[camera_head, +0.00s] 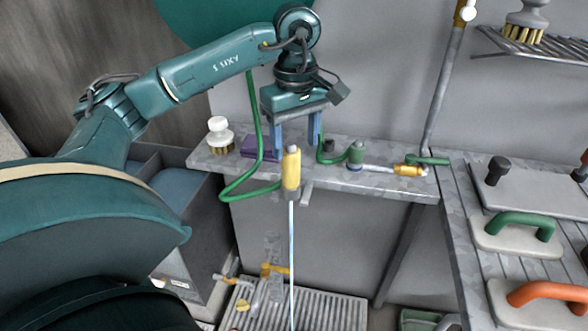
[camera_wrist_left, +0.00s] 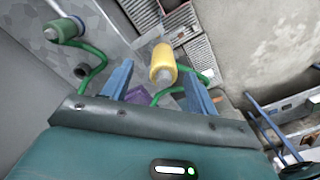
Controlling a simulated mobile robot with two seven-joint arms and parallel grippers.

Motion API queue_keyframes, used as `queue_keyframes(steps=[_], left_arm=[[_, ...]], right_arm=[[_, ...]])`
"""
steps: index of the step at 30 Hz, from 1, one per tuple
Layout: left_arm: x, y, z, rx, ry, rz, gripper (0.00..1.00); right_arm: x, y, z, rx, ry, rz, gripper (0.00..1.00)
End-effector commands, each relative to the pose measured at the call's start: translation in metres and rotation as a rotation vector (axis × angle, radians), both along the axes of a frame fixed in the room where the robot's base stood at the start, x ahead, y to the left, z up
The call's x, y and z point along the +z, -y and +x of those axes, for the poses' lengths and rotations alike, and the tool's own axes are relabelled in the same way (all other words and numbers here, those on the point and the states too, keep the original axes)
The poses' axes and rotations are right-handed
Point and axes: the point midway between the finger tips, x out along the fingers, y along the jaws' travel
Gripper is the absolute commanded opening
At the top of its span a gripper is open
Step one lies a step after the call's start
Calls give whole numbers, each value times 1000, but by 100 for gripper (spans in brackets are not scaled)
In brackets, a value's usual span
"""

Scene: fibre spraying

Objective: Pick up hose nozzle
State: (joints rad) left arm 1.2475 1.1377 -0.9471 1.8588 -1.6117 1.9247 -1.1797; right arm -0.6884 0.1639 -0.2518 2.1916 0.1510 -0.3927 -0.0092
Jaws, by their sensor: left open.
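A yellow hose nozzle (camera_head: 291,168) stands upright at the front edge of the grey shelf, with a thin pale line running straight down below it. In the left wrist view the yellow nozzle (camera_wrist_left: 163,66) appears between the two blue fingers. My left gripper (camera_head: 297,142) is open, fingers pointing down, just above and behind the nozzle in the head view; contact cannot be told. The green hose (camera_head: 237,192) loops beside the nozzle. My right gripper is not in view.
A white-topped brush (camera_head: 219,134) and a purple block (camera_head: 262,147) sit on the shelf left of the gripper. A slanted pole (camera_head: 442,90) stands at right. Trowels with green (camera_head: 515,225) and orange handles (camera_head: 548,292) lie on the right bench. A floor grate (camera_head: 270,305) is below.

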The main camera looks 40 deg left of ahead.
Motion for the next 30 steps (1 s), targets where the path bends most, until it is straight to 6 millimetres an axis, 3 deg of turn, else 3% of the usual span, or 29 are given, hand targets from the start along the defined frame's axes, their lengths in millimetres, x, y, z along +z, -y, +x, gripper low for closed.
queue_keyframes(steps=[3, 10, 18, 27, 30], left_arm=[[-17, 0, 0, 0, -1, 0, 59], [-33, -3, -2, 0, -2, 0, 59], [-70, -9, -6, -1, -2, -3, 59], [-75, -9, -5, -1, 1, -2, 59], [-75, -9, -5, -1, 1, -2, 51]], right_arm=[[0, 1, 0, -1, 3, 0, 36], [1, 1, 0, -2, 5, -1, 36], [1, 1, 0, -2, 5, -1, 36], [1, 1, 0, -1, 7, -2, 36], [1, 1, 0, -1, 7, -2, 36]])
